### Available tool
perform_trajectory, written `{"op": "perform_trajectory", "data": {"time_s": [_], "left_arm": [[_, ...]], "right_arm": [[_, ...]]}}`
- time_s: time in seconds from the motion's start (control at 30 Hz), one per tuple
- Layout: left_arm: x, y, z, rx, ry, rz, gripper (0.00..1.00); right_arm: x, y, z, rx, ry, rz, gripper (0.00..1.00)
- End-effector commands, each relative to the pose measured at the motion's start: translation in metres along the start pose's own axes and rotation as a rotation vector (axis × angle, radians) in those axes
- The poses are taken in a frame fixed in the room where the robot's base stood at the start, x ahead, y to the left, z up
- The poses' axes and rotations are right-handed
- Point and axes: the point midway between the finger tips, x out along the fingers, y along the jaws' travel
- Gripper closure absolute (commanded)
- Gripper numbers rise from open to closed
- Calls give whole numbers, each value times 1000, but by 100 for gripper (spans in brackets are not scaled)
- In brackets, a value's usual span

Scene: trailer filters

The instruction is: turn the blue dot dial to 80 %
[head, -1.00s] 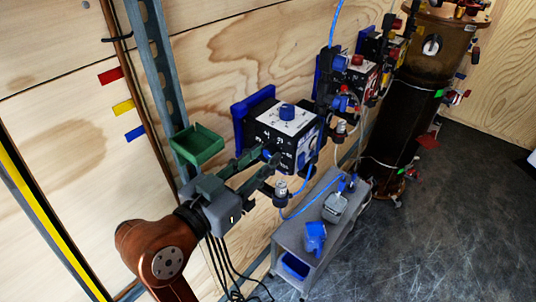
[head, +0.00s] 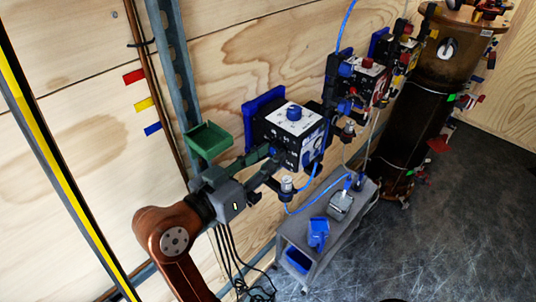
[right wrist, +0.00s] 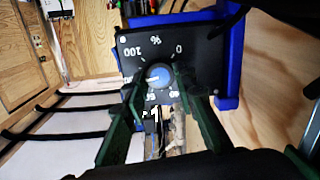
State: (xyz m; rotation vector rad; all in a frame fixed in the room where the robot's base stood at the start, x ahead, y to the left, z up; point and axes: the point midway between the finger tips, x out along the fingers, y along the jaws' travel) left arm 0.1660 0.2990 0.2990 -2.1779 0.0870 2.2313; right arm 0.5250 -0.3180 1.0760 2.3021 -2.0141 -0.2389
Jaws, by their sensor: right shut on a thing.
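The blue dot dial (right wrist: 159,76) is a round blue-faced knob with a pale rim on a black panel (right wrist: 190,50) in the right wrist view. Its scale appears upside down, with 100 at upper left, 0 at upper right and % between them. Lower numbers are partly covered by my fingers, and I cannot tell the dial's reading. My right gripper (right wrist: 160,88) is shut on the dial, one green-grey finger on each side. In the head view the right gripper (head: 266,166) reaches the left face of the black-and-white box (head: 303,120). My left gripper is not in view.
A green tray (head: 209,140) is on the wall side above my right gripper. A grey cart (head: 290,232) with blue containers stands below the box. Hoses and valves hang nearby, and a large dark brown tank (head: 412,120) stands farther right. The dark floor at right is open.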

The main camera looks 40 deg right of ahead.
Motion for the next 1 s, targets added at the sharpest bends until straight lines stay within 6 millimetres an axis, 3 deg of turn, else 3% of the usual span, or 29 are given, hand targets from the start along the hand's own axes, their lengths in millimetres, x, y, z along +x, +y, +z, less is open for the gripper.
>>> {"op": "perform_trajectory", "data": {"time_s": [0.1, 0.13, 0.37, 0.73, 1.0], "left_arm": [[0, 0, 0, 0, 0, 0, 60], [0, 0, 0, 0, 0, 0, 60], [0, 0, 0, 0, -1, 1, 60], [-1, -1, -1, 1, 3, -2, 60], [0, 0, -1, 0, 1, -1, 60]], "right_arm": [[0, 0, 0, 0, 1, -1, 99], [0, 0, 0, 0, 1, -1, 73], [0, 0, 0, 0, 1, -1, 57], [-6, 0, 0, 0, 1, -1, 57], [-53, -1, -1, 1, 3, -3, 57]]}}
